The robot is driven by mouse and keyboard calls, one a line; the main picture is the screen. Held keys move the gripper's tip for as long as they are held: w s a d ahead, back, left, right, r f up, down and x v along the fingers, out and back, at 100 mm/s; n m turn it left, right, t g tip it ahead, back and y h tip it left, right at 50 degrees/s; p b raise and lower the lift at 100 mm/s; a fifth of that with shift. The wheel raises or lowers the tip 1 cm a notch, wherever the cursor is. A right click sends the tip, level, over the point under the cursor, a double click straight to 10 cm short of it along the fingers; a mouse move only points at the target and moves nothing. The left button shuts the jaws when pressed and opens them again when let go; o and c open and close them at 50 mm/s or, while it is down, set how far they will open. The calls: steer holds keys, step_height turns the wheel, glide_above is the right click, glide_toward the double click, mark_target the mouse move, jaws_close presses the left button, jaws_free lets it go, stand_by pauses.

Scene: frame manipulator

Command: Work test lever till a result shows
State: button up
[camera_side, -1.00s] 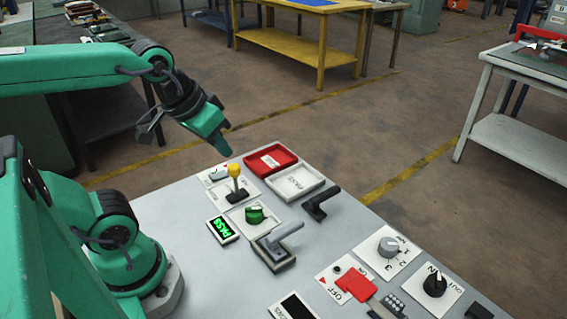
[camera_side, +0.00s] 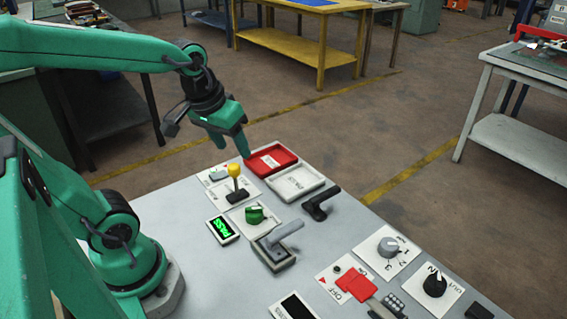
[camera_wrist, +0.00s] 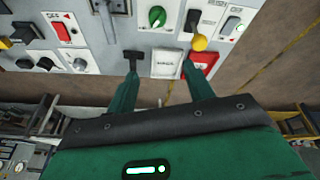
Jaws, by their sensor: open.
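The display (camera_side: 222,229) on the panel is lit and reads PASS in green. A yellow-knobbed lever (camera_side: 235,171) stands behind it, and it also shows in the wrist view (camera_wrist: 199,43). I cannot read which lever is marked as test. My gripper (camera_side: 234,148) is open and empty, fingers pointing down above the panel's far edge, near the red tray (camera_side: 271,160). It touches neither lever. In the wrist view my gripper's fingers (camera_wrist: 160,72) are spread apart.
A white tray (camera_side: 294,182) lies beside the red tray. A green knob (camera_side: 255,214) and a black handle (camera_side: 321,204) are close by. A red switch cover (camera_side: 358,285) and rotary knobs (camera_side: 390,246) stand further right. The air above the panel is clear.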

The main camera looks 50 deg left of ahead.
mark_target(235, 177)
steer(key=w+a+f+n+g, duration=0.1)
steer(key=a+f+n, duration=0.1)
steer(key=a+f, duration=0.1)
steer(key=w+a+f+n+g, duration=0.1)
steer(key=w+a+f+n, duration=0.1)
steer(key=a+f+n, duration=0.1)
steer(key=w+a+f+n+g, duration=0.1)
steer(key=a+f+n, duration=0.1)
steer(key=a+f, duration=0.1)
steer(key=shift+w+a+f+g+h, duration=0.2)
steer(key=shift+w+f+g+h, duration=0.1)
steer(key=shift+w+f+g, duration=0.1)
steer(key=shift+f, duration=3.85)
jaws_close()
